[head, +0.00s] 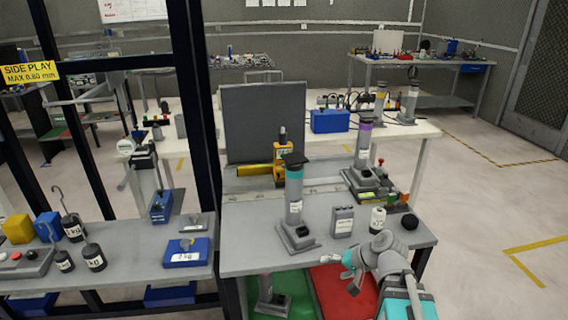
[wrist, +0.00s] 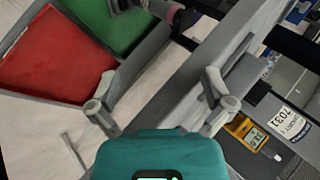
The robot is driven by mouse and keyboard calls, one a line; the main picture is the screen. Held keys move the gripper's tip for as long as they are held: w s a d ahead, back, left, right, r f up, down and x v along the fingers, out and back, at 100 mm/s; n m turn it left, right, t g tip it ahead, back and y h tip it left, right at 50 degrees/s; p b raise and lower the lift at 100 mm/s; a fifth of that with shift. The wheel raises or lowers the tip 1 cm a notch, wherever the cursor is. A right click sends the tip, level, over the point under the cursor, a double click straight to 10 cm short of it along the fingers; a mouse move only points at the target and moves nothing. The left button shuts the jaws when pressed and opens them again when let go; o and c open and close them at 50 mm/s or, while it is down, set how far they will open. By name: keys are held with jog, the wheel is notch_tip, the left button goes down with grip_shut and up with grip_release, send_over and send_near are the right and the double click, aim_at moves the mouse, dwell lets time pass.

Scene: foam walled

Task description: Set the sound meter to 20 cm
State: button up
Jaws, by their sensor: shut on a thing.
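The sound meter looks to be the yellow unit (head: 283,150) standing on the bench behind the grey column, by a long grey rail with a scale (head: 320,187). In the wrist view a yellow meter with a lit display (wrist: 250,135) shows at the lower right; its digits are too small to read surely. My gripper (head: 352,272) is at the bench's front edge, above the red tray and well short of the meter.
A grey column with a teal band (head: 294,195), a small grey box (head: 342,221), a white cylinder (head: 378,219) and a black knob (head: 409,222) stand on the bench (head: 240,255). A dark panel (head: 265,120) stands behind. Red (head: 340,285) and green (head: 292,292) trays lie below.

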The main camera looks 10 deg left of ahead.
jog(key=s+d+f+n+g+h+b, duration=0.1)
jog(key=s+d+f+g+h, duration=0.3)
jog(key=d+f+h, duration=0.6)
notch_tip(320, 180, up, 24)
jog(key=d+t+y+p, duration=0.1)
jog(key=d+p, duration=0.1)
jog(key=p, duration=1.9)
jog(key=shift+d+f+y, duration=0.2)
jog(key=shift+d+y, duration=0.1)
jog(key=shift+d, duration=0.05)
